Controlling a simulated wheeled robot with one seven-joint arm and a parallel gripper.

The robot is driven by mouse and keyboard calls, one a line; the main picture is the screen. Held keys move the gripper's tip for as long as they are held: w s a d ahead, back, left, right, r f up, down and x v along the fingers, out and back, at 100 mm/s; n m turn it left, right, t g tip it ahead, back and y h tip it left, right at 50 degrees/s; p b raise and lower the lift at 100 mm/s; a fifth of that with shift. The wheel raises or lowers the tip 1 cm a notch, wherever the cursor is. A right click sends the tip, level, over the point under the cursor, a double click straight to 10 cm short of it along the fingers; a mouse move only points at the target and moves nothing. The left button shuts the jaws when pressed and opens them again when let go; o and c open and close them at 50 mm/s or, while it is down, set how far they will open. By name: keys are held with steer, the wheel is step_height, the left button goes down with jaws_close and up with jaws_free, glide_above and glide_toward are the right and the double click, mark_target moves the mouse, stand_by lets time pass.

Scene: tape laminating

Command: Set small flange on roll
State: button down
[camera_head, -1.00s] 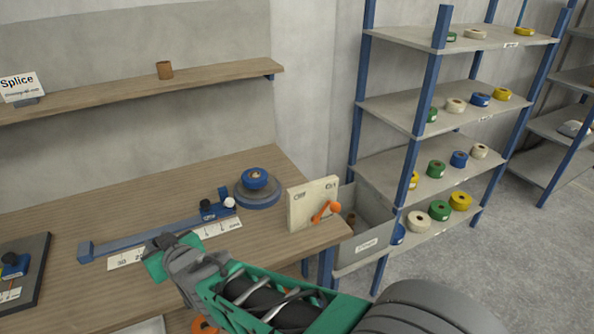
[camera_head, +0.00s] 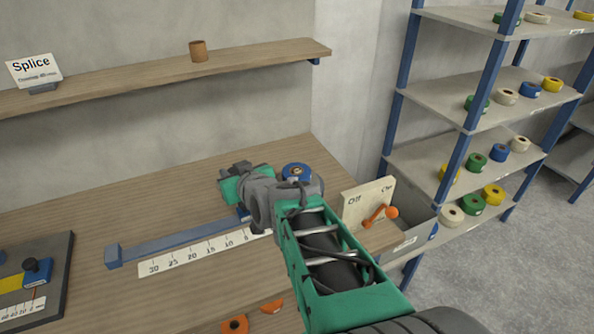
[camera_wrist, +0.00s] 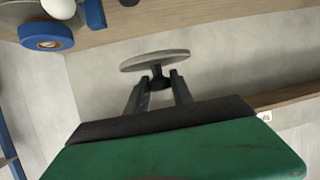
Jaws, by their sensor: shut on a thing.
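My gripper (camera_wrist: 159,88) is shut on the small flange (camera_wrist: 155,60), a thin grey disc with a dark stem. The fingers grip the stem, and the disc faces away from the palm. In the head view my gripper (camera_head: 240,168) is above the bench, just left of the roll, and the flange is hard to make out. The blue roll (camera_head: 297,170) stands on the bench, partly hidden by my wrist. In the wrist view the roll (camera_wrist: 44,40) is at the upper left, apart from the flange.
A blue bar (camera_head: 180,240) and a white ruler (camera_head: 200,255) lie on the bench. An Off/On panel with an orange handle (camera_head: 378,214) stands at the right, beside a grey bin (camera_head: 408,235). A shelf with a brown core (camera_head: 198,51) runs along the wall.

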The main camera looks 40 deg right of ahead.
steer(key=s+d+r+m+h, duration=0.1)
steer(key=s+d+r, duration=0.35)
steer(key=d, duration=0.55)
steer(key=p, duration=0.2)
glide_above(298, 171)
steer(key=shift+g, duration=0.3)
step_height(298, 171, down, 10)
steer(key=shift+r, duration=0.15)
step_height(298, 171, down, 3)
steer(key=shift+r+p, duration=0.2)
steer(key=shift+p, duration=0.3)
steer(key=shift+f, duration=0.35)
steer(key=shift+f, duration=0.1)
steer(key=shift+w+f+b, duration=0.1)
steer(key=shift+f+b, duration=0.05)
steer(key=shift+b, duration=0.15)
steer(key=c, duration=1.1)
jaws_free()
